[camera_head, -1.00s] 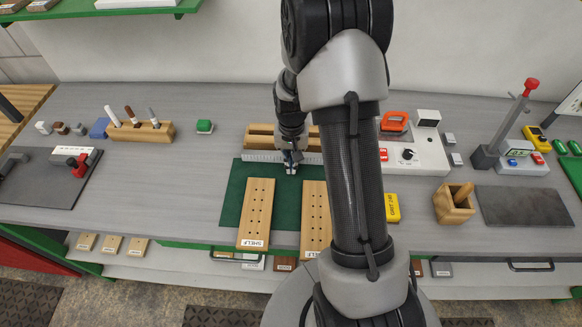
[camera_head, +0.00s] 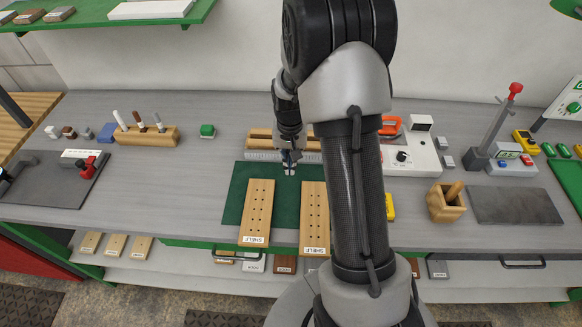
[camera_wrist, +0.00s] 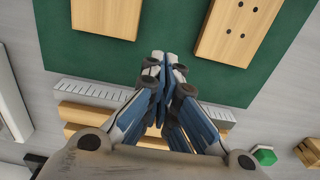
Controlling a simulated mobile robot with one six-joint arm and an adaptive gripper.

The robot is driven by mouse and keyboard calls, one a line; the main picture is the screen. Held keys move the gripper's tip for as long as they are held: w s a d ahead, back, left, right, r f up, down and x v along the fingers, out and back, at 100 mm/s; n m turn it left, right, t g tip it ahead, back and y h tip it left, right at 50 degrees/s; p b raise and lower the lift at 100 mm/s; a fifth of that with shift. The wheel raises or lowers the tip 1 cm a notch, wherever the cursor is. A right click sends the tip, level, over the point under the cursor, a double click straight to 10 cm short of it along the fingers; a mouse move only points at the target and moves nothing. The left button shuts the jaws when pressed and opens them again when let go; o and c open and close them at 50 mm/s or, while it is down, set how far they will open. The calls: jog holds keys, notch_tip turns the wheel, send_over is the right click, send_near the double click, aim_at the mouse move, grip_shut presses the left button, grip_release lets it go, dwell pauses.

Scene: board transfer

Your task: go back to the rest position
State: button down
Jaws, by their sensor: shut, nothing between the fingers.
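My gripper (camera_head: 289,170) is shut and empty, above the back part of the green mat (camera_head: 232,205). In the wrist view my gripper (camera_wrist: 165,62) has its blue-and-grey fingers together over the green mat (camera_wrist: 160,85). Two wooden boards marked SHELF, a left one (camera_head: 257,212) and a right one (camera_head: 313,225), lie on the mat in front of the gripper, apart from it. My arm hides part of the mat's right side.
A ruler (camera_head: 262,155) and a wooden rack (camera_head: 258,140) lie behind the mat. A wooden pen block (camera_head: 150,136) stands left, a wooden box (camera_head: 446,207) right. A control panel (camera_head: 422,160) sits right of my arm. The bench left of the mat is mostly clear.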

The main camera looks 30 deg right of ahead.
jog(key=s+a+r+n+t, duration=0.1)
jog(key=s+a+r, duration=0.2)
jog(key=r, duration=0.4)
jog(key=s+a+r+n, duration=0.1)
jog(key=s+a+r, duration=0.15)
jog(key=r, duration=0.45)
jog(key=s+a+r+n+t, duration=0.1)
jog(key=s+a+r, duration=0.15)
jog(key=r, duration=0.45)
jog(key=s+a+r+n+t, duration=0.1)
jog(key=s+a+n, duration=0.1)
jog(key=s, duration=0.5)
jog(key=s+a+r+n+t, duration=0.1)
jog(key=s+a+r, duration=0.1)
jog(key=s+a, duration=0.2)
jog(key=s+b, duration=0.1)
jog(key=s, duration=0.2)
jog(key=shift+n, duration=0.4)
